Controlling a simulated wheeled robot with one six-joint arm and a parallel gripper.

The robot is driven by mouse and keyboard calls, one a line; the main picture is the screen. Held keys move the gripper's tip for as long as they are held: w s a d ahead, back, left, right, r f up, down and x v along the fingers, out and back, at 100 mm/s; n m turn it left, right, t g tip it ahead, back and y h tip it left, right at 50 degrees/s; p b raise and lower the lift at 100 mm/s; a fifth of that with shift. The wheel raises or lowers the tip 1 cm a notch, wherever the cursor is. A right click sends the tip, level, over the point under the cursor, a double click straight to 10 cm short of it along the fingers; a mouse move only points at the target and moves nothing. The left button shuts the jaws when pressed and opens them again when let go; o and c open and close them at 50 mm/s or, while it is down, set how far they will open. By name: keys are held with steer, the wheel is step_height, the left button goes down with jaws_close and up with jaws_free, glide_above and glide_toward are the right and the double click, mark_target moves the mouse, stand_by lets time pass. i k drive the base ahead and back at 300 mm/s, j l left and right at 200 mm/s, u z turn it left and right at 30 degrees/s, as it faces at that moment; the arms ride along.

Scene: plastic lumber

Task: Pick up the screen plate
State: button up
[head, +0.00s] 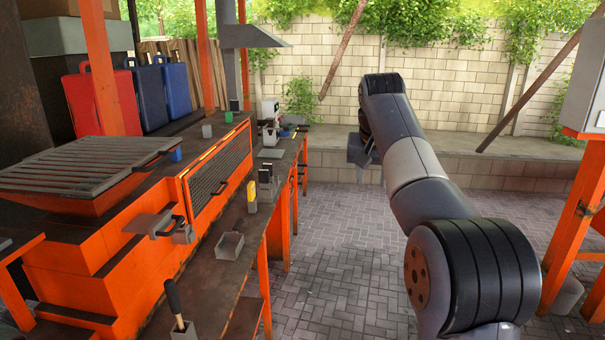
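I cannot tell for sure which thing is the screen plate. A dark mesh panel (218,178) stands in an orange frame on the front of the orange machine at left. Small grey parts lie on the narrow bench, among them a flat dark plate (271,154) near its far end; they are too small to identify. My gripper (359,152) hangs at the end of my arm, right of the bench and apart from it, over the paved floor.
The orange bench (262,215) runs along the left. A grey open box (229,245), a yellow-topped block (252,193) and a black-handled tool (174,300) stand on it. A slatted hopper (85,165) is at far left. An orange stand (580,205) is at right. Paved floor (335,260) between is clear.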

mark_target(233, 105)
steer(key=i+j+z, duration=0.1)
steer(key=i+z, duration=0.35)
steer(key=i, duration=1.25)
steer(key=i+u, duration=0.1)
steer(key=i, duration=0.75)
steer(key=i+u, duration=0.1)
steer(key=i, duration=0.75)
steer(key=i+l, duration=0.1)
steer(key=i, duration=0.8)
steer(key=i+l+u, duration=0.15)
steer(key=i, duration=0.7)
steer(key=i+u, duration=0.25)
steer(key=u, duration=0.15)
steer(key=i+u, duration=0.4)
steer(key=i+l+u, duration=0.1)
steer(key=u, duration=0.3)
steer(key=i+l+u, duration=0.2)
steer(key=u, duration=0.15)
steer(key=i+l+u, duration=0.1)
steer(key=i+u, duration=0.2)
steer(key=u, duration=0.15)
steer(key=i+l+u, duration=0.15)
steer(key=u, duration=0.25)
steer(key=i+l+u, duration=0.3)
steer(key=u, duration=0.15)
steer(key=i+l+u, duration=0.2)
steer(key=u, duration=0.2)
steer(key=l, duration=0.1)
